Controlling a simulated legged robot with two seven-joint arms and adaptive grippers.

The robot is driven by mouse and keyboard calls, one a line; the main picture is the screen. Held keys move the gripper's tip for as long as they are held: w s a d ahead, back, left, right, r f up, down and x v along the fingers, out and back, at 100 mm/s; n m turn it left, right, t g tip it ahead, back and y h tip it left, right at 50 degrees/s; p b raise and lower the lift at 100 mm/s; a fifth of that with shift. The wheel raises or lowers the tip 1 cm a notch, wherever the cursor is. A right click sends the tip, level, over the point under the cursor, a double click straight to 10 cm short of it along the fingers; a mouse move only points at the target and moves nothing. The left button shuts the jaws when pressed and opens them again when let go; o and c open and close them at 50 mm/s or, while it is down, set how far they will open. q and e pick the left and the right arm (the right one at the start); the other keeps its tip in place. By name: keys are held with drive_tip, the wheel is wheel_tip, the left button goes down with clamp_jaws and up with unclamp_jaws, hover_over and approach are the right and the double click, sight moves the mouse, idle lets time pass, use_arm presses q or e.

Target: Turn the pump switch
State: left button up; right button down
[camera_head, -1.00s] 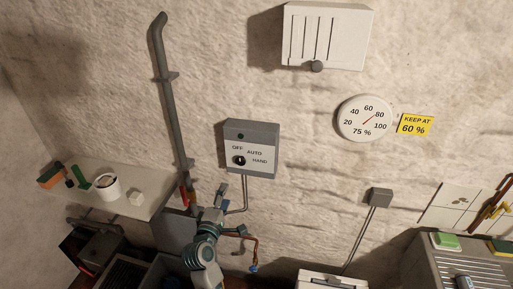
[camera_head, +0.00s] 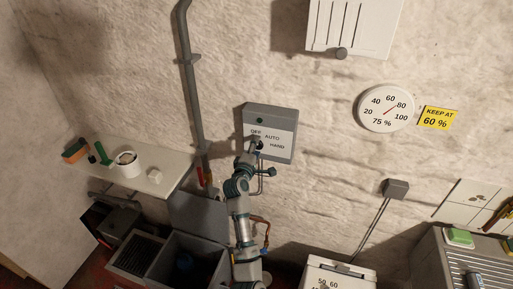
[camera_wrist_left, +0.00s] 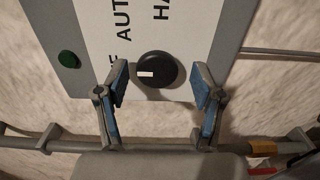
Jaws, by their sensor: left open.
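The pump switch is a black round knob (camera_wrist_left: 166,73) on a grey wall box (camera_head: 292,148) with a white face and a green lamp (camera_head: 259,121). The face is lettered OFF, AUTO and HAND. In the left wrist view the knob's white mark points left, toward the partly hidden OFF label. My left gripper (camera_head: 256,144) is at the box and covers most of the knob in the head view. In the left wrist view my left gripper (camera_wrist_left: 159,76) is open, one blue-padded finger on each side of the knob, with gaps. My right gripper is out of view.
A round gauge (camera_head: 385,108) and a yellow "KEEP AT 60 %" sign (camera_head: 438,117) are to the right. A grey pipe (camera_head: 190,80) runs down left of the box. A thin conduit runs below the box.

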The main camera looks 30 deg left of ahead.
use_arm(q)
drive_tip(key=shift+w, duration=0.2)
drive_tip(key=shift+d, duration=0.15)
drive_tip(key=shift+c, duration=0.5)
drive_tip(key=shift+d, duration=0.1)
drive_tip(key=c, duration=1)
drive_tip(key=shift+c, duration=0.2)
